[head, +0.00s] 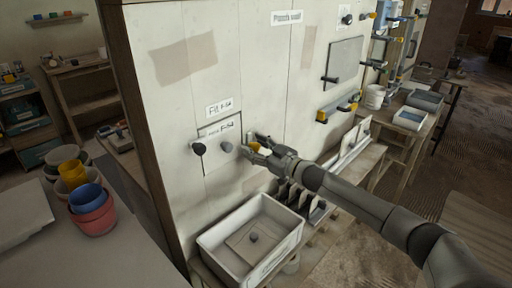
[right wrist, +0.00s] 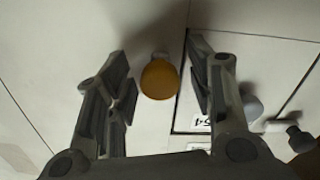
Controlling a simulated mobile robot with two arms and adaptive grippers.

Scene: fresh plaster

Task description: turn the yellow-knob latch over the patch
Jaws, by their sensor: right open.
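The patch (head: 214,160) is a pale square panel on the upright wall board, under a paper label. A grey knob (head: 227,147) stands on its face. The yellow-knob latch (head: 254,147) is at the patch's right edge, partly hidden by my right gripper (head: 252,145). In the right wrist view my right gripper (right wrist: 161,66) is open, and the yellow knob (right wrist: 159,79) shows between its fingers with gaps on both sides. The patch (right wrist: 260,75) lies to the right there. A black-knob latch (head: 198,148) is at the patch's left edge. My left gripper is not in view.
A white bin (head: 213,239) holding a flat panel with a knob stands below the patch. Dark upright pieces (head: 290,196) stand in a rack right of it. A grey panel (head: 343,62) hangs farther right. Stacked pots (head: 91,210) are at left.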

